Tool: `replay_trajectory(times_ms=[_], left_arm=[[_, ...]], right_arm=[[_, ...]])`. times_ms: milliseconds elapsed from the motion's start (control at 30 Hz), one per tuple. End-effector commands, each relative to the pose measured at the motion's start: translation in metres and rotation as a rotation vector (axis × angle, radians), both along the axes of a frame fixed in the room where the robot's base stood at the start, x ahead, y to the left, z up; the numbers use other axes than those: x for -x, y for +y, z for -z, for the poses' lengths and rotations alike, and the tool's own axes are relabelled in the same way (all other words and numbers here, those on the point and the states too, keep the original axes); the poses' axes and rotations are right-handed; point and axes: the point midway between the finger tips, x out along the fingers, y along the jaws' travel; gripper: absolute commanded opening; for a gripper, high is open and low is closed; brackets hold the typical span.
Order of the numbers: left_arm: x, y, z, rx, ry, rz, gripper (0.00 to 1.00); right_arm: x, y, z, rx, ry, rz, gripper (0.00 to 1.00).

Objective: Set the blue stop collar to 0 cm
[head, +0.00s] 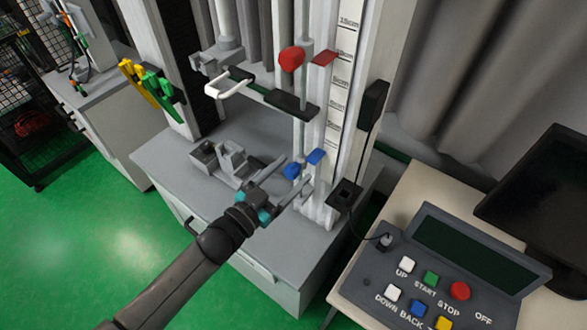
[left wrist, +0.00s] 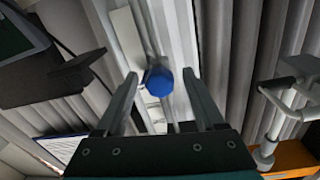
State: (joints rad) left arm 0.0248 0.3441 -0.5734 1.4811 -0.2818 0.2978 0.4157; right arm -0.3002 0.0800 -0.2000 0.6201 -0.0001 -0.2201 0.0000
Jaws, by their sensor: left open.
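The blue stop collar (head: 291,172) sits low on the vertical rod of the drop tower, with a blue pointer (head: 315,157) beside the scale (head: 342,75). The pointer is below the lowest label I can make out; the labels are small and partly unclear. My left gripper (head: 297,175) is open at the collar, one finger to each side. In the left wrist view the collar (left wrist: 158,80) shows between the two open fingertips (left wrist: 159,74), with visible gaps on both sides. My right gripper is not in view.
A red collar (head: 291,58) with a red pointer (head: 324,57) is higher up. A dark carriage (head: 292,104) and a white handle (head: 228,84) are between. Grey blocks (head: 225,159) stand on the bench left of my gripper. A button console (head: 440,270) is at right.

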Motion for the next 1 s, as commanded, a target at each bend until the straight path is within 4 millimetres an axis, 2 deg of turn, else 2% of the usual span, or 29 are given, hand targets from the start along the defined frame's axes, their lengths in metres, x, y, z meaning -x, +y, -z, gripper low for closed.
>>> replay_trajectory(times_ms=[200,467,1000], left_arm=[[-0.0109,-0.0093,0.0004,0.000,0.001,0.000,0.71],[-0.0118,-0.0099,0.0002,-0.001,0.001,0.000,0.71],[-0.0112,-0.0098,0.0004,-0.001,0.001,0.001,0.12]], right_arm=[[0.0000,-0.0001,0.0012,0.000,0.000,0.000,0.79],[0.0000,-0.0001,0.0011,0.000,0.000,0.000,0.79],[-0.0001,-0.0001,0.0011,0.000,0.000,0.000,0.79]])
